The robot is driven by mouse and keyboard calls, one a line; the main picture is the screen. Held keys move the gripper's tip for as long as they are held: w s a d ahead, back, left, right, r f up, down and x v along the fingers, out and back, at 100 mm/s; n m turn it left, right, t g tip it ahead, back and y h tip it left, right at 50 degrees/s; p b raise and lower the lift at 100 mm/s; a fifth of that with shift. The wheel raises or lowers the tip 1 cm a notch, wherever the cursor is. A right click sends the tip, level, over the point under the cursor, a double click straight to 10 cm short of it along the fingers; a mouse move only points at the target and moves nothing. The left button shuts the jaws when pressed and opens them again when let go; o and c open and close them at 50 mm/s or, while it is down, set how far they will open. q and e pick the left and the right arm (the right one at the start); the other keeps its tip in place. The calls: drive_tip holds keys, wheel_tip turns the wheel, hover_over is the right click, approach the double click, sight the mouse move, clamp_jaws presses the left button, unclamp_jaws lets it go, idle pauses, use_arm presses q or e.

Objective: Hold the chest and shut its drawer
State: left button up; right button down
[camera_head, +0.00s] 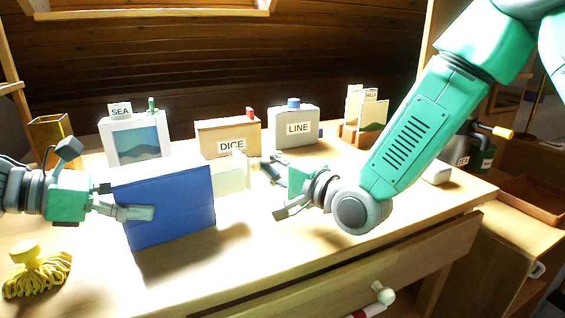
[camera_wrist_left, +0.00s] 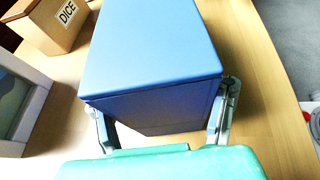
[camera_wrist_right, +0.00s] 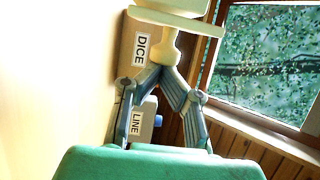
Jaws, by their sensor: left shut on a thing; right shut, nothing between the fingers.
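The blue chest (camera_head: 170,207) stands on the desk at left centre in the head view; it also fills the middle of the left wrist view (camera_wrist_left: 150,50). Its cream drawer (camera_head: 229,178) sticks out on the right side. My left gripper (camera_head: 126,203) is shut on the chest, with one finger on either side of it. My right gripper (camera_head: 268,170) is shut and empty, just right of the drawer. In the right wrist view its fingertips (camera_wrist_right: 164,68) meet at the end of the drawer's cream knob (camera_wrist_right: 165,45); whether they touch it I cannot tell.
Behind stand the SEA picture box (camera_head: 136,140), DICE box (camera_head: 215,136) and LINE box (camera_head: 293,128). A yellow mop-like brush (camera_head: 38,266) lies front left. The desk's own drawer (camera_head: 350,280) is below the front edge.

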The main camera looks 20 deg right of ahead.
sight(238, 177)
drive_tip(key=a, duration=0.5)
drive_tip(key=s+a, duration=0.1)
drive_tip(key=a, duration=0.1)
drive_tip(key=shift+s+a, duration=0.1)
drive_tip(key=shift+a, duration=0.05)
drive_tip(key=shift+s, duration=0.1)
drive_tip(key=v, duration=0.7)
drive_tip(key=shift+s+d, duration=0.1)
drive_tip(key=shift+d, duration=0.2)
use_arm(q)
drive_tip(key=o, duration=1.4)
